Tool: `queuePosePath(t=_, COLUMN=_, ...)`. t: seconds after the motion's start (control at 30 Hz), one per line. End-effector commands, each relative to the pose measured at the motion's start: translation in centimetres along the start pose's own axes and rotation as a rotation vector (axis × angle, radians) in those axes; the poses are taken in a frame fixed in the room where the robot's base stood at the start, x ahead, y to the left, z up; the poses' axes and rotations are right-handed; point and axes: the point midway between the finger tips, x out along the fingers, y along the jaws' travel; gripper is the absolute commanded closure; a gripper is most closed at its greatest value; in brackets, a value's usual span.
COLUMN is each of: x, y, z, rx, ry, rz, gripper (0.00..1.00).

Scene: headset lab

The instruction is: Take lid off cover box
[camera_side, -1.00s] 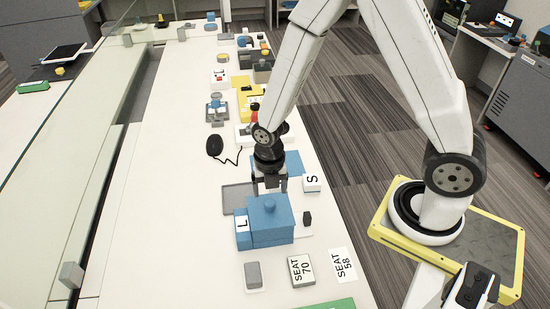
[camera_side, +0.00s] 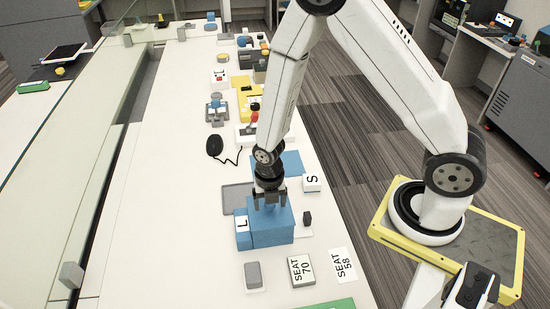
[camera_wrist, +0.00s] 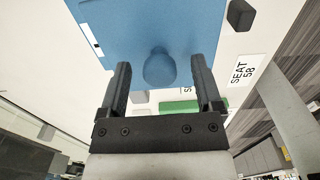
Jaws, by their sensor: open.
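The blue cover box (camera_side: 266,238) stands on the white table, with a white "L" label block (camera_side: 240,224) at its left. Its blue lid (camera_side: 283,214) is on top of it. In the wrist view the lid (camera_wrist: 125,22) fills the upper middle, and its round blue knob (camera_wrist: 159,68) shows between the fingers. My gripper (camera_side: 270,203) is just above the lid in the side view and hides the knob there. In the wrist view my gripper (camera_wrist: 162,85) is open, with a finger on each side of the knob and a gap on both sides.
A grey tray (camera_side: 232,200) lies behind the box. A white "S" block (camera_side: 312,183) and a small dark block (camera_side: 307,218) are to the right. "SEAT 70" (camera_side: 301,270) and "SEAT 58" (camera_side: 343,265) cards and a grey block (camera_side: 253,275) lie in front. The table's left side is clear.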

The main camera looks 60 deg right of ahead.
Motion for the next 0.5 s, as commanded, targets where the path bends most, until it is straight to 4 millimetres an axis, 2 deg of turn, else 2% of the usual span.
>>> queuePosePath(t=0.17, x=0.67, y=0.03, z=0.02, rx=0.000, ry=-0.001, rz=0.001, gripper=0.17)
queuePosePath(t=0.5, x=0.67, y=0.03, z=0.03, rx=0.000, ry=-0.001, rz=0.001, gripper=0.17)
